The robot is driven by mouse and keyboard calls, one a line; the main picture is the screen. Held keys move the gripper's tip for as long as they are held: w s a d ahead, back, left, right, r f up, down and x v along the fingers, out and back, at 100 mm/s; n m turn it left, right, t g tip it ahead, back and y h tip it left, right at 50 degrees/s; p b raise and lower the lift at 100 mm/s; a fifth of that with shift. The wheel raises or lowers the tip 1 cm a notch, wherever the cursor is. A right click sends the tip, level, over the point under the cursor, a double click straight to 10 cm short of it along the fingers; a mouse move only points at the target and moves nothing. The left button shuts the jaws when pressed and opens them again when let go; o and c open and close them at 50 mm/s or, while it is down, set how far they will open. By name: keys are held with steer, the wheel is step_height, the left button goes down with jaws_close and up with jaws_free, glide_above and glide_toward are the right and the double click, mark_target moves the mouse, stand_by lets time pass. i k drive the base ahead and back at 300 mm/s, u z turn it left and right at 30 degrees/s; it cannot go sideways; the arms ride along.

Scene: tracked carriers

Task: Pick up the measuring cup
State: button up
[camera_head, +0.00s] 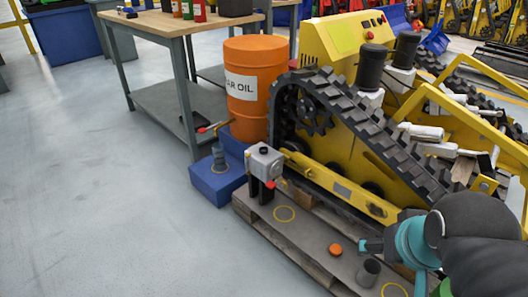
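A small dark grey open-topped cup (368,273) stands upright near the front edge of the wooden pallet (312,257), at the lower right. It looks like the measuring cup; no markings on it can be made out. My arm, with its dark grey and teal links, comes in from the lower right, just right of the cup in the picture. Part of the arm is cut off by the bottom edge. No gripper fingers can be made out, so whether they are open or shut does not show.
An orange cap (336,249) lies left of the cup. A grey metal block (264,162) stands farther left on the pallet. The yellow tracked carrier (345,150) rises behind. An orange drum (248,85) and blue box (217,182) stand left. The left floor is clear.

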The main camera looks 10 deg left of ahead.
mark_target(218, 147)
steer(key=z, duration=0.05)
steer(key=k, duration=0.65)
steer(key=u, duration=0.7)
steer(key=i, duration=0.85)
steer(key=u, duration=0.95)
steer(key=i, duration=1)
steer(key=u, duration=0.05)
